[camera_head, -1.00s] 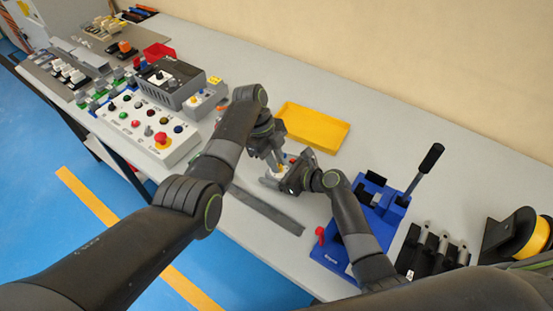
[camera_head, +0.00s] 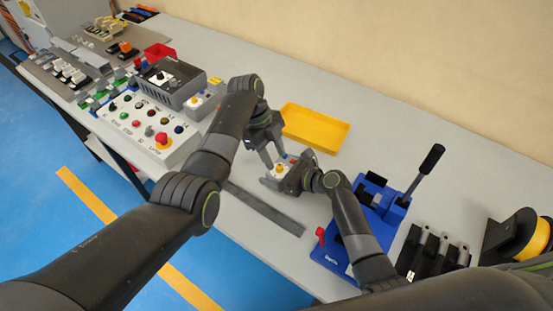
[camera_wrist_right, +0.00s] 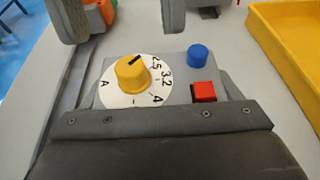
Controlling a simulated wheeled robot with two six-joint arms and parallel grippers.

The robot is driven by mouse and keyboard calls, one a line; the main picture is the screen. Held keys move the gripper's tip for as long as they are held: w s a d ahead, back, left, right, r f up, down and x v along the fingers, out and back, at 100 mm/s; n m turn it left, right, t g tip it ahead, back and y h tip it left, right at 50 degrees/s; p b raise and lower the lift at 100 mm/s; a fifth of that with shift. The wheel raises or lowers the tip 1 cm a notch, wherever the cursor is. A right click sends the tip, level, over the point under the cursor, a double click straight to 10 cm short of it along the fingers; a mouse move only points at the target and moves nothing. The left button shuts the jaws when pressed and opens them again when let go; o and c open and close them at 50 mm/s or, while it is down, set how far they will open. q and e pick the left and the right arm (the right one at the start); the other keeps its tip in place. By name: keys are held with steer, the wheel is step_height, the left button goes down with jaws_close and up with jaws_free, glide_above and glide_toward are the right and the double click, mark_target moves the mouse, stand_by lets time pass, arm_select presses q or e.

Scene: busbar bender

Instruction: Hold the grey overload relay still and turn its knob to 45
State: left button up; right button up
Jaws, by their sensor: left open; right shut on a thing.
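The grey overload relay (camera_wrist_right: 178,72) has a white dial, a yellow knob (camera_wrist_right: 131,74), a blue button (camera_wrist_right: 198,55) and a red button (camera_wrist_right: 203,91). The black mark on the knob points to the upper right, roughly toward 2.5; 3.2 and 4 follow clockwise. In the head view the relay (camera_head: 276,172) is small, low over the table. My right gripper (camera_head: 287,174) is shut on it from the right. My left gripper (camera_head: 266,160) is open with its fingers apart, just to the upper left of the relay. Both left fingertips also show in the right wrist view (camera_wrist_right: 122,22), clear of the knob.
A yellow tray (camera_head: 316,128) lies behind the grippers. A blue bender (camera_head: 375,205) with a black-handled lever stands at the right. A flat grey bar (camera_head: 264,209) lies in front. A button panel (camera_head: 148,128) and a grey box (camera_head: 170,80) are at the left.

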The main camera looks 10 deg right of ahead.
arm_select(q)
steer(key=v, duration=0.9)
steer(key=shift+r, duration=0.2)
arm_select(e)
steer(key=o, duration=1)
